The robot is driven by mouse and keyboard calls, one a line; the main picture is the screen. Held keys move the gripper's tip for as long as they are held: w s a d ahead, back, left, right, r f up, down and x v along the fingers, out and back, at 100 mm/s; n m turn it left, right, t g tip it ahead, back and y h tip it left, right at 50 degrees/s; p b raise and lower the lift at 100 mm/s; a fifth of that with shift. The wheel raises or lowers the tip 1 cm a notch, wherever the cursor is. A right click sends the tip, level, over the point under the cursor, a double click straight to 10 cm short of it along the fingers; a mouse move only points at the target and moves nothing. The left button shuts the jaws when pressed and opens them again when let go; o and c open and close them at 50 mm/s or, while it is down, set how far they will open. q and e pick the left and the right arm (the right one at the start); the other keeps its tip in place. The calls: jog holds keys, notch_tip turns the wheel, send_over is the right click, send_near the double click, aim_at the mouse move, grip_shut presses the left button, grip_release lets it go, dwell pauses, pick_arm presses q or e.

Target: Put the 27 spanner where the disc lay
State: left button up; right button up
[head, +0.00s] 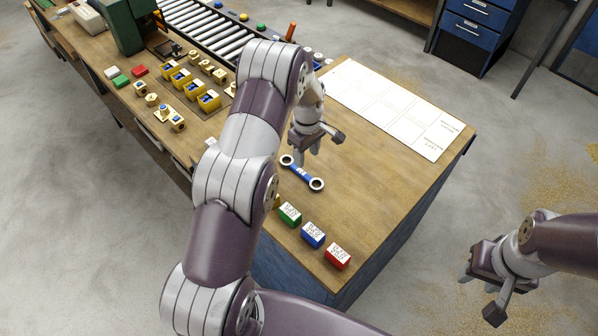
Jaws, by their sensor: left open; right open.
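In the head view a blue spanner (302,173) with pale ring ends lies flat on the wooden bench (361,199). Its marking is too small to read with certainty. My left gripper (317,143) is open and empty above the bench, just beyond the spanner, with its fingers pointing down. I cannot tell its exact height. No disc is recognisable, and my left arm hides part of the bench. My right gripper (477,294) is open and empty off the bench's right side, over the floor.
Green (290,214), blue (313,235) and red (337,256) labelled blocks line the near edge. A white sheet with outlined panels (395,108) lies at the far right. Several yellow boxes and brass parts stand left of my arm. A roller conveyor (205,28) is behind.

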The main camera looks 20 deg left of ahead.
aim_at(308, 177)
pick_arm(q)
jog(key=f, duration=0.2)
jog(key=d+f+p, duration=0.1)
jog(key=f, duration=0.1)
jog(key=f+p, duration=0.2)
jog(key=f, duration=0.1)
jog(key=f+p, duration=0.1)
jog(key=f, duration=0.1)
jog(key=shift+a, duration=0.3)
jog(key=shift+w+f, duration=0.1)
jog(key=shift+f, duration=0.05)
jog(key=shift+d, duration=0.15)
jog(key=shift+c, duration=0.6)
grip_shut()
pick_arm(e)
jog(key=r, duration=0.4)
jog(key=shift+d+r, duration=0.15)
jog(key=shift+d, duration=0.2)
